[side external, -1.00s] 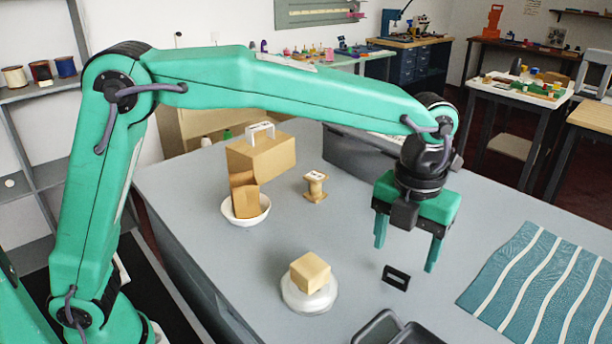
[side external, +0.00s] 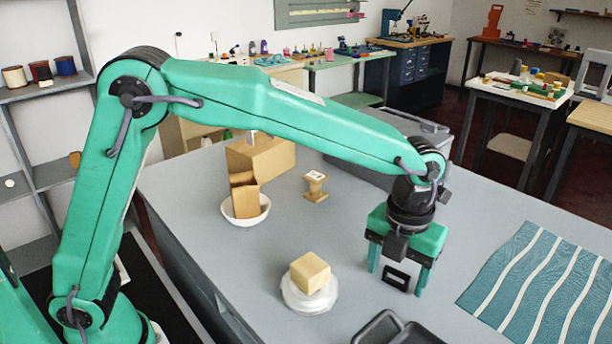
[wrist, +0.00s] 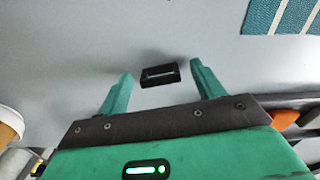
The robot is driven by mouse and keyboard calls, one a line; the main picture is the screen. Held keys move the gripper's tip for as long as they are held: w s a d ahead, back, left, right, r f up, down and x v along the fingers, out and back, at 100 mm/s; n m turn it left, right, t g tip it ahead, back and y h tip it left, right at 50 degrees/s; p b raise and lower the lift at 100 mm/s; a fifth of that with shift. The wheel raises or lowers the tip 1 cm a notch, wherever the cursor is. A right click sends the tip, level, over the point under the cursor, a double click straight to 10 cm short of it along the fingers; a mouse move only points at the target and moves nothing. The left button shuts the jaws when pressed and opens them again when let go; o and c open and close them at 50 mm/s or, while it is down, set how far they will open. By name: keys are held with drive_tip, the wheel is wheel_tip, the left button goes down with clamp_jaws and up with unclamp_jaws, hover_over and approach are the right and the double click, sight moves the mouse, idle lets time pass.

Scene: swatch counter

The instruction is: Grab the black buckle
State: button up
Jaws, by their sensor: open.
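The black buckle (side external: 396,277) is a small dark rectangle with a slot, lying on the grey counter. In the side view it shows between the two green fingers of my gripper (side external: 396,283), which is low over the counter. In the wrist view the buckle (wrist: 160,74) lies just beyond the gap between the fingertips of my gripper (wrist: 158,78), roughly centred. The fingers are open and stand apart on both sides of it. I cannot tell how high the fingertips are above the counter.
A tan block (side external: 310,271) sits on a white round dish (side external: 310,302) left of my gripper. A dark tray (side external: 415,335) is close in front. A teal striped cloth (side external: 535,280) lies right. A wooden spool (side external: 315,187) and a white bowl (side external: 246,217) with tan blocks stand farther back.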

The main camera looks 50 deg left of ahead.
sight(398, 272)
idle(0.4)
drive_tip(key=c, duration=1)
drive_tip(key=shift+r, duration=0.1)
drive_tip(key=shift+c, duration=0.2)
drive_tip(key=shift+r, duration=0.35)
wheel_tip(398, 272, up, 3)
drive_tip(key=shift+r, duration=0.1)
drive_tip(key=s+d+r, duration=0.5)
drive_tip(key=s+r, duration=0.2)
drive_tip(key=s, duration=0.3)
drive_tip(key=shift+s, duration=0.25)
